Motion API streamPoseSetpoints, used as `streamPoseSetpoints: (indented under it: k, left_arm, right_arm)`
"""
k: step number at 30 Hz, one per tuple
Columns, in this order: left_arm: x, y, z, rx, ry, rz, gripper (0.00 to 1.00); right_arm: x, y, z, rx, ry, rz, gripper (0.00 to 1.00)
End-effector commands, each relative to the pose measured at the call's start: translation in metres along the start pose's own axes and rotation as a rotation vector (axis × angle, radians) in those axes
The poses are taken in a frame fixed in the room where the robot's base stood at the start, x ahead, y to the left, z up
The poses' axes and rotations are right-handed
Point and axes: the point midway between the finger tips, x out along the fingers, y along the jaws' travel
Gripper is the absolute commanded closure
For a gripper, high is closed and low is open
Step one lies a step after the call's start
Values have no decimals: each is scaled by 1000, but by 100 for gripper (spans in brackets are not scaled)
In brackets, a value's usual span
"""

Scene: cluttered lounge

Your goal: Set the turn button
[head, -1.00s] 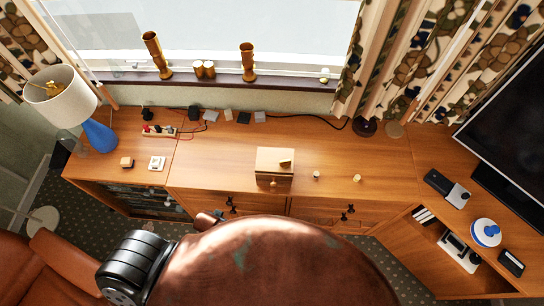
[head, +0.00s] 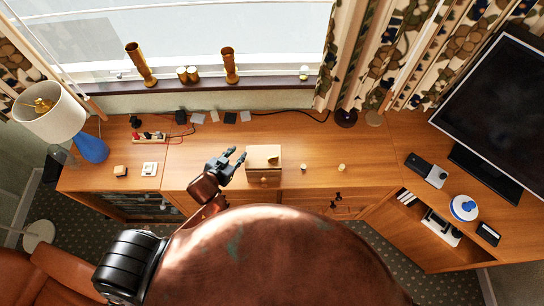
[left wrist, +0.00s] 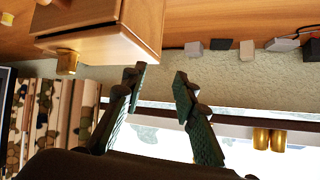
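A small light wooden box (head: 264,153) stands on the long wooden cabinet. A small darker wooden piece (head: 274,161), which may be the turn button, lies on its top; its exact setting is too small to tell. A round knob (head: 264,180) is on the box's front. My left gripper (head: 238,156) is open and empty, just left of the box and apart from it. In the left wrist view the box (left wrist: 105,28) and its knob (left wrist: 67,62) are at the upper left, beyond the open fingers (left wrist: 159,72). My right gripper is not in view.
Two small knobs (head: 304,166) (head: 341,167) stand right of the box. A power strip (head: 150,138), a white switch (head: 149,169) and a blue lamp (head: 91,148) are at the left. Several small blocks and a cable lie behind.

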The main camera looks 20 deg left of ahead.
Motion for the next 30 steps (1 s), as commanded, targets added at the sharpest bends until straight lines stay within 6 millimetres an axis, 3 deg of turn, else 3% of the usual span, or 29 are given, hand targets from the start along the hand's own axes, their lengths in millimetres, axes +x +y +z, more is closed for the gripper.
streamPoseSetpoints:
  k: [4,8,12,21,30]
  left_arm:
    - [17,27,-45,85,165,134,73]
    - [22,60,-66,174,286,348,73]
    - [13,77,-55,238,306,565,73]
    - [-5,77,-29,278,245,776,73]
    - [22,107,-34,277,245,781,73]
  right_arm:
    - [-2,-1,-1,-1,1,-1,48]
    - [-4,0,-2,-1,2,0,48]
    - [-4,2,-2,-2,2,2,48]
    - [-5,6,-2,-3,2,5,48]
    - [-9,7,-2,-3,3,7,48]
